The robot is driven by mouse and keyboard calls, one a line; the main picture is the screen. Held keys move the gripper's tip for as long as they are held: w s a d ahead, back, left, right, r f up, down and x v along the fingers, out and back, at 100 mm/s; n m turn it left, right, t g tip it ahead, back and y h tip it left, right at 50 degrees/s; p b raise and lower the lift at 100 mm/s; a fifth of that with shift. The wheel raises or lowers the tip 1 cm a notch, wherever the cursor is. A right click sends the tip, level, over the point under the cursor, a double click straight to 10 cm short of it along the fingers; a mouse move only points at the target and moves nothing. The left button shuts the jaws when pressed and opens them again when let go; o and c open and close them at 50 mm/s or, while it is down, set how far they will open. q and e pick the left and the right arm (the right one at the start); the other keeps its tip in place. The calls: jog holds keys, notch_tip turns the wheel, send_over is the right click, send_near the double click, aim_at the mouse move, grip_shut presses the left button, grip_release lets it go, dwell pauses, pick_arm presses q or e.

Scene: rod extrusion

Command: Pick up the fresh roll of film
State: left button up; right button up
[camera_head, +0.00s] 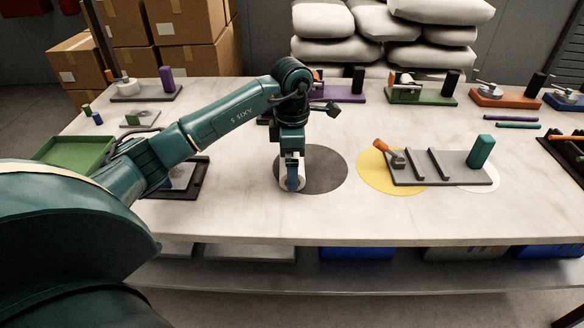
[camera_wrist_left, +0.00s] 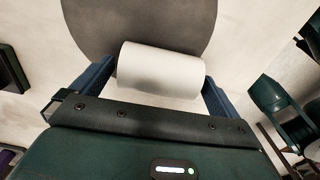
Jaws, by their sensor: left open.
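The fresh roll of film, a white cylinder (camera_wrist_left: 160,70), lies on its side on the table at the edge of a dark grey round mat (camera_head: 325,172). In the head view only white bits of the roll (camera_head: 283,184) show past my fingers. My left gripper (camera_head: 292,186) points down over it. In the left wrist view its blue fingers (camera_wrist_left: 158,82) are open, one beyond each end of the roll, with the roll between them. I cannot tell whether either finger touches it. My right gripper is not in view.
A grey fixture (camera_head: 440,178) with an orange lever and a teal block stands to the right, over yellow and white discs. A green tray (camera_head: 75,151) and a dark frame (camera_head: 195,188) lie left. Several coloured fixtures line the back edge. The table's front middle is clear.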

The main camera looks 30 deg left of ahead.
pick_arm(q)
jog(key=c, duration=0.9)
jog(key=shift+r, duration=0.1)
jog(key=shift+c, duration=0.2)
